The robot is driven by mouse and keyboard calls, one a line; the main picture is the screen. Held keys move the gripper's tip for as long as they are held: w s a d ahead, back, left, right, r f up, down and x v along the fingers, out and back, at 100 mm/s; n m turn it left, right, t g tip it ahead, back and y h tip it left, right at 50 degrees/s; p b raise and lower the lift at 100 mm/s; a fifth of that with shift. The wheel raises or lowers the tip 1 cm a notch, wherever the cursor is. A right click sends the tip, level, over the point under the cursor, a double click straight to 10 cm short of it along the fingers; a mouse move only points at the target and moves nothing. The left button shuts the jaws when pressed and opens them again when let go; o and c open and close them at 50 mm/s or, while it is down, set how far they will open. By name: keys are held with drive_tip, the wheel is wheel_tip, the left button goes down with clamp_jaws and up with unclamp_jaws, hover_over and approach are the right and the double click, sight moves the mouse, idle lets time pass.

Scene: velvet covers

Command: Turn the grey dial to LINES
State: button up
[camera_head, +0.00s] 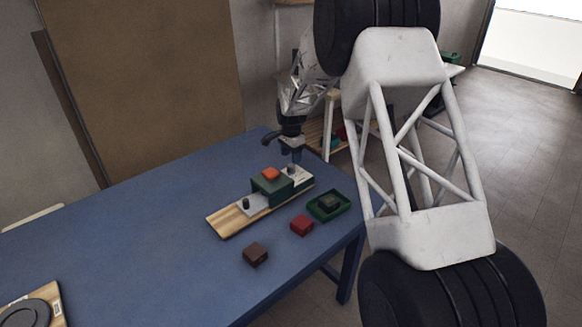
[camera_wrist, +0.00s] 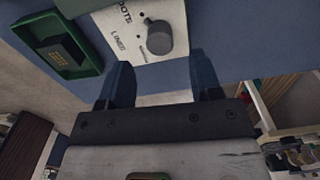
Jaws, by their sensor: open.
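The grey dial (camera_wrist: 159,38) is a round knob on a white plate (camera_wrist: 185,12) in the wrist view. The words DOTS and LINES are printed beside it, with small marks between them and the knob. A small nub shows on the dial's DOTS side, but I cannot tell its setting for certain. In the head view the dial (camera_head: 291,170) stands at the far end of a wooden board (camera_head: 228,222). My gripper (camera_wrist: 162,78) is open and empty, its two fingers apart and short of the dial. In the head view my gripper (camera_head: 291,155) is just above the dial.
A green block (camera_head: 262,189) with an orange-red top (camera_head: 270,173) stands beside the dial. A second dark knob (camera_head: 246,203) is nearer. A green tray (camera_head: 342,212), a red block (camera_head: 302,225) and a brown block (camera_head: 255,253) lie on the blue table (camera_head: 150,245).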

sight(291, 165)
drive_tip(key=shift+f, duration=2.75)
drive_tip(key=c, duration=0.9)
drive_tip(key=shift+n, duration=0.5)
drive_tip(key=n, duration=1.1)
